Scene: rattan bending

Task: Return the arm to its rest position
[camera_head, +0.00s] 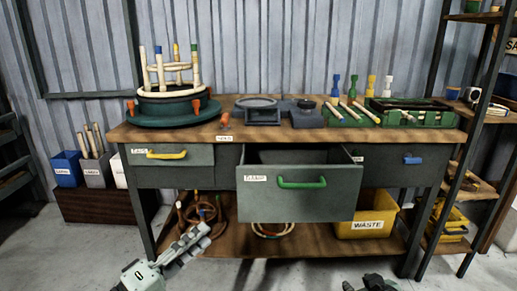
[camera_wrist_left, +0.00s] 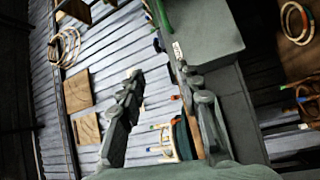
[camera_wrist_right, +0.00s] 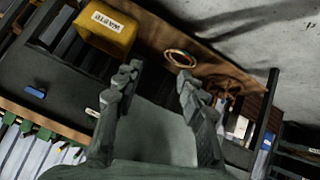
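My left gripper (camera_head: 203,232) is in front of the workbench, low and left of the pulled-out middle drawer, and holds nothing. Its two fingers stand apart in the left wrist view (camera_wrist_left: 158,73). My right gripper (camera_head: 371,284) only just shows at the bottom edge of the head view. In the right wrist view (camera_wrist_right: 157,70) its fingers are apart with nothing between them. The grey middle drawer (camera_head: 300,205) with a green handle (camera_head: 301,183) sticks out from the bench. Neither gripper touches the handle.
The workbench (camera_head: 230,134) carries a round form with a rattan frame (camera_head: 172,75) and a green tray (camera_head: 405,118). A yellow WASTE bin (camera_head: 367,215) and rattan rings (camera_head: 272,229) are on the lower shelf. A shelf rack (camera_head: 470,150) stands right. The floor in front is clear.

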